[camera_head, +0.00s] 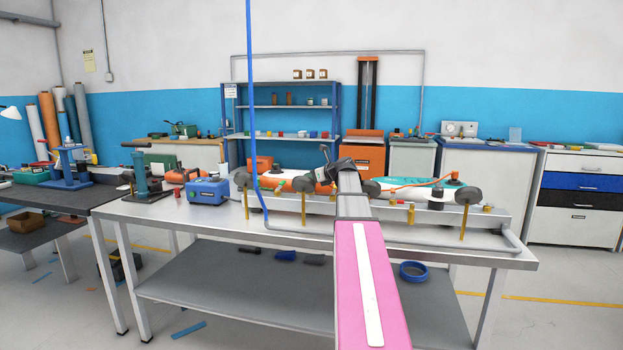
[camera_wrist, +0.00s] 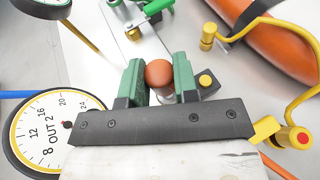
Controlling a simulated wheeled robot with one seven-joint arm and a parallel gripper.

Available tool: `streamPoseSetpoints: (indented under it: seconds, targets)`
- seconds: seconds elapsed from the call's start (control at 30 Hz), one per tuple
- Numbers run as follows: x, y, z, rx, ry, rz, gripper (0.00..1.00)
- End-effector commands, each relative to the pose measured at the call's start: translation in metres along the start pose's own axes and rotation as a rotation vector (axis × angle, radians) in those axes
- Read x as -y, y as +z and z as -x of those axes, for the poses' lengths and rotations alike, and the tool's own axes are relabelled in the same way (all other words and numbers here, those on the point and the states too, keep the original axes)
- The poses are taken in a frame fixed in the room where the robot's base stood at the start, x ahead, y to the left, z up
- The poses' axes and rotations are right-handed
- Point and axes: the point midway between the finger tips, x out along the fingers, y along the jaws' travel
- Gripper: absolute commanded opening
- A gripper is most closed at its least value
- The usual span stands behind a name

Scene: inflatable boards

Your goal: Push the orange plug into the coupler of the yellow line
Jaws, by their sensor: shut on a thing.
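My gripper (camera_wrist: 159,80) has green fingers in the wrist view, shut on a round orange-brown end that appears to be the orange plug (camera_wrist: 159,72). A pale metal part shows just below it between the fingers; the rest is hidden. A yellow line (camera_wrist: 262,22) bends along the right side, with a yellow fitting (camera_wrist: 208,38) up and right of the plug, apart from it. Another yellow fitting with a red button (camera_wrist: 296,138) is at the lower right. A small yellow-topped part (camera_wrist: 206,80) sits close beside the right finger. I cannot tell which one is the coupler. In the head view my gripper (camera_head: 336,166) is over the bench rig, its fingers too small to read.
Green fittings (camera_wrist: 140,10) are above. An orange cylinder (camera_wrist: 268,45) lies at the right. A blue hose (camera_head: 251,100) hangs left of my arm. The bench front (camera_head: 230,222) is mostly clear.

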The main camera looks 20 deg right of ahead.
Motion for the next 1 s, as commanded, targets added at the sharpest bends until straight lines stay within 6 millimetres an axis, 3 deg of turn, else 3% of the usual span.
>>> streamPoseSetpoints:
  seconds: [1.0]
  targets:
    - [0.000,-0.019,-0.007,0.000,0.000,0.000,0.03]
